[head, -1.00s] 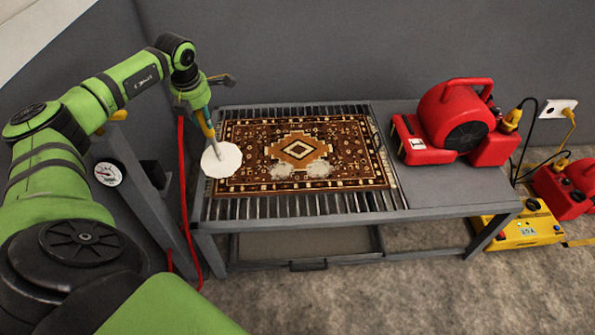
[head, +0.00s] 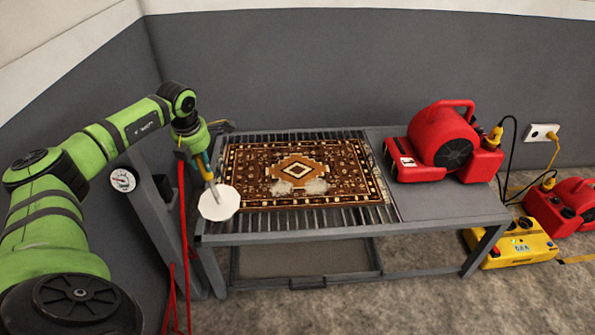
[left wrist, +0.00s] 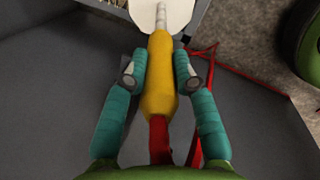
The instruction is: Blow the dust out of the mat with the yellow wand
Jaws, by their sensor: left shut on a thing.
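The patterned brown mat (head: 345,155) lies flat on the slatted grate of a grey metal table. Pale dust patches (head: 299,187) show on its middle front part. My left gripper (head: 203,164) is at the table's left end, shut on the yellow wand (head: 206,174). In the left wrist view, my left gripper's teal fingers (left wrist: 160,75) close on both sides of the yellow wand (left wrist: 159,90). The wand points down, with a white round disc (head: 219,203) at its tip. The disc is by the mat's front left corner; I cannot tell whether it touches. My right gripper is not in view.
A red blower (head: 440,150) stands on the table's solid right part. A yellow box (head: 512,243) and another red machine (head: 570,207) are on the floor at right. A red hose (head: 183,230) hangs at the table's left. A gauge (head: 122,180) is on a grey post.

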